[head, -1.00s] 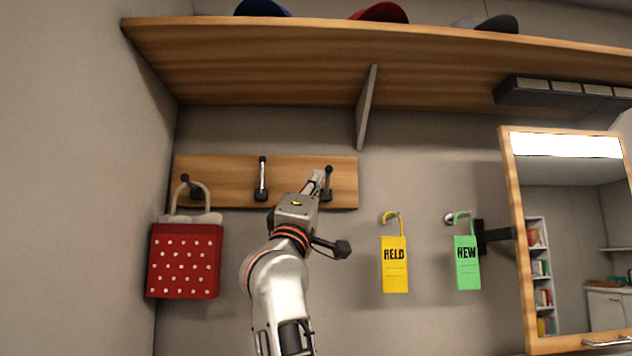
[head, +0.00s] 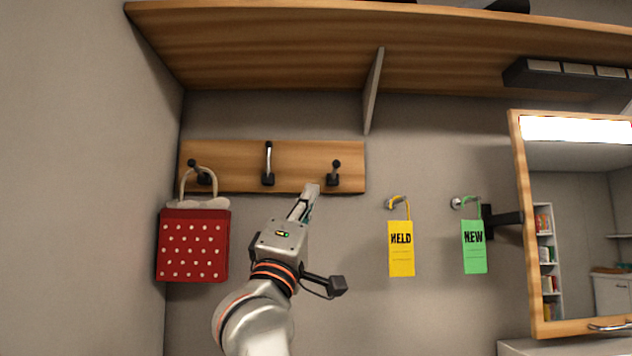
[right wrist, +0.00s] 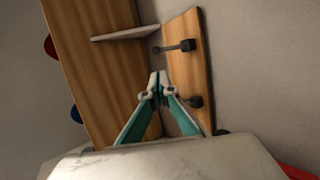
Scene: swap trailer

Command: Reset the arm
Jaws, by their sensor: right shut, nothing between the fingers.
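My right gripper (head: 311,190) is in front of the wall, just below and left of the right hook (head: 335,172) of the wooden hook board (head: 225,165). Its fingers are together with nothing between them, as the right wrist view (right wrist: 158,80) also shows. My left gripper is not in view. A red bag with white dots (head: 193,246) hangs by its pale handle from the left hook. The middle hook (head: 268,165) and the right hook are bare. A yellow tag reading HELD (head: 401,250) and a green tag reading NEW (head: 473,247) hang on wall pegs to the right.
A wooden shelf (head: 270,50) with a grey bracket (head: 373,90) juts out above the board. A wood-framed mirror (head: 518,230) stands out on a dark arm at the right. A side wall (head: 80,200) closes the left. The wall below the tags is clear.

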